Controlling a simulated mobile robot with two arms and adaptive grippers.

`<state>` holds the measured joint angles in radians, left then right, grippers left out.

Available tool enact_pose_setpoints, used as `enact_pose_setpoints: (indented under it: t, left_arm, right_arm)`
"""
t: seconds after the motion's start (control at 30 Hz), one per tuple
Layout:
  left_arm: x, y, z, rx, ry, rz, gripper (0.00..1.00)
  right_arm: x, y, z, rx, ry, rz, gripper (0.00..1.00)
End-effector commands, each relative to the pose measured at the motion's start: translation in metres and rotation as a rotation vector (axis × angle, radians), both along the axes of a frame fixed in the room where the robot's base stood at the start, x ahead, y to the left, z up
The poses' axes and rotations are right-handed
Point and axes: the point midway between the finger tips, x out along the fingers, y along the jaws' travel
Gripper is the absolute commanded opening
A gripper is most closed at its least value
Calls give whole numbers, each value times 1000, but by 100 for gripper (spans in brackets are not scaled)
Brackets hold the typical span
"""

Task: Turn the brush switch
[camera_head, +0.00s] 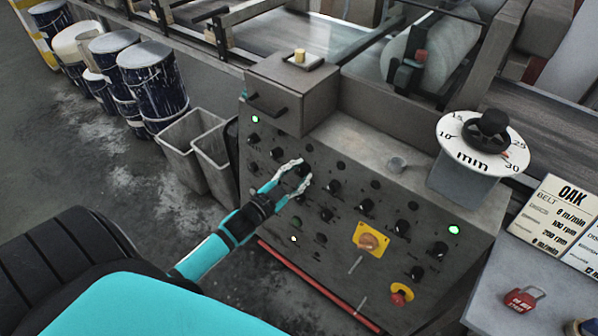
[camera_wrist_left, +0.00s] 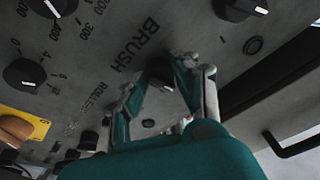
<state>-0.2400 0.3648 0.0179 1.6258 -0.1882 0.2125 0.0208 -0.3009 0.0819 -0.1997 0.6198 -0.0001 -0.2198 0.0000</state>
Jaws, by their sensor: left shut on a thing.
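The control panel (camera_head: 385,215) carries several black knobs and small lamps. My left gripper (camera_head: 304,176) is at the panel's left middle part, with its fingers around a black knob. In the left wrist view my left gripper (camera_wrist_left: 168,88) is shut on the brush switch (camera_wrist_left: 160,84), a dark knob below the printed word BRUSH (camera_wrist_left: 135,45). The fingers hide part of this knob, so its pointer direction is hard to tell. My right gripper is not in view.
A yellow plate with an orange knob (camera_head: 368,241) and a red button (camera_head: 401,294) sit lower on the panel. Grey bins (camera_head: 190,145) and paint drums (camera_head: 152,82) stand left. A dial (camera_head: 484,143) and an OAK card (camera_head: 556,215) are at right.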

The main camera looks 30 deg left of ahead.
Motion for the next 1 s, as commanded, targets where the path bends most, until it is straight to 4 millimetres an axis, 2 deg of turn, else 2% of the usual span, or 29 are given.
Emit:
enact_pose_setpoints:
  t: [0.5, 0.73, 1.0]
  left_arm:
    - [0, 1, 0, 454, -34, -84, 0]
    - [0, 2, 0, 589, -44, -108, 0]
    - [0, 2, 0, 665, -51, -123, 0]
  right_arm:
    - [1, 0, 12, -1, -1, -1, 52]
    - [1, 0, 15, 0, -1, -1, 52]
    - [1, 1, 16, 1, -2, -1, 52]
